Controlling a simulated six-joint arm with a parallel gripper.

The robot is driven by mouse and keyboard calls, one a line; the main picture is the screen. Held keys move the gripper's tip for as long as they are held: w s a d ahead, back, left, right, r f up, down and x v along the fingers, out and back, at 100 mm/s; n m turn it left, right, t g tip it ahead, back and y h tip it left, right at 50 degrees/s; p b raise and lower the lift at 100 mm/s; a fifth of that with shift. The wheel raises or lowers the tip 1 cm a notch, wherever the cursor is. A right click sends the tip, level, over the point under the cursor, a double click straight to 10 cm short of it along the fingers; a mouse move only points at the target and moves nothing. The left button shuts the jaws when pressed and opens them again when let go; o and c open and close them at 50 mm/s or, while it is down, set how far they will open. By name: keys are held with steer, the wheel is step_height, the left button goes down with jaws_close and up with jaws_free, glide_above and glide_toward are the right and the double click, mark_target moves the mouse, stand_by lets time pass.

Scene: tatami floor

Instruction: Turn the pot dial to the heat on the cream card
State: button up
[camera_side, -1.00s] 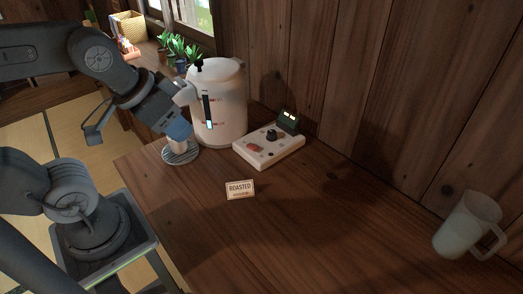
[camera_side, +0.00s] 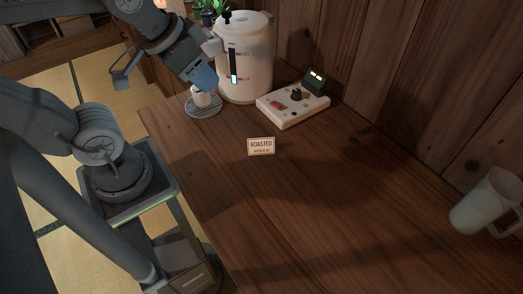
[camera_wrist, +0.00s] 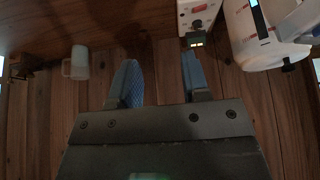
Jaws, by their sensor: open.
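The pot (camera_side: 245,62) is a white cylinder with a dark level gauge, at the back of the wooden counter. Beside it on the right is a pale control box (camera_side: 292,109) with a black dial (camera_side: 296,94), a red button (camera_side: 277,105) and a small lit display (camera_side: 315,78). The cream card (camera_side: 261,147) reads "ROASTED"; its smaller line is unreadable. My gripper (camera_side: 206,78) is left of the pot, above a small cup, apart from the dial. In the wrist view its blue fingers (camera_wrist: 163,80) are apart and empty, and the control box (camera_wrist: 196,12) shows beyond them.
The small cup (camera_side: 203,98) stands on a round striped coaster (camera_side: 203,110) near the counter's left edge. A translucent jug (camera_side: 484,205) stands at the far right. Potted plants (camera_side: 205,12) are behind the pot. The middle of the counter (camera_side: 330,190) is clear.

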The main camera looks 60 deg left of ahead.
steer(key=shift+o, duration=1.5)
steer(key=shift+w+r, duration=0.25)
steer(key=shift+w, duration=0.1)
steer(key=w+a+r+n+g, duration=0.1)
steer(key=w+a+r+n, duration=0.1)
steer(key=w+n, duration=0.4)
steer(key=w, duration=0.3)
steer(key=shift+w+r+g, duration=0.3)
steer(key=shift+w+r, duration=0.1)
steer(key=n+g, duration=0.4)
steer(key=n, duration=1.1)
glide_above(297, 91)
step_height(297, 91, down, 15)
step_height(297, 91, down, 14)
steer(key=shift+r, duration=0.1)
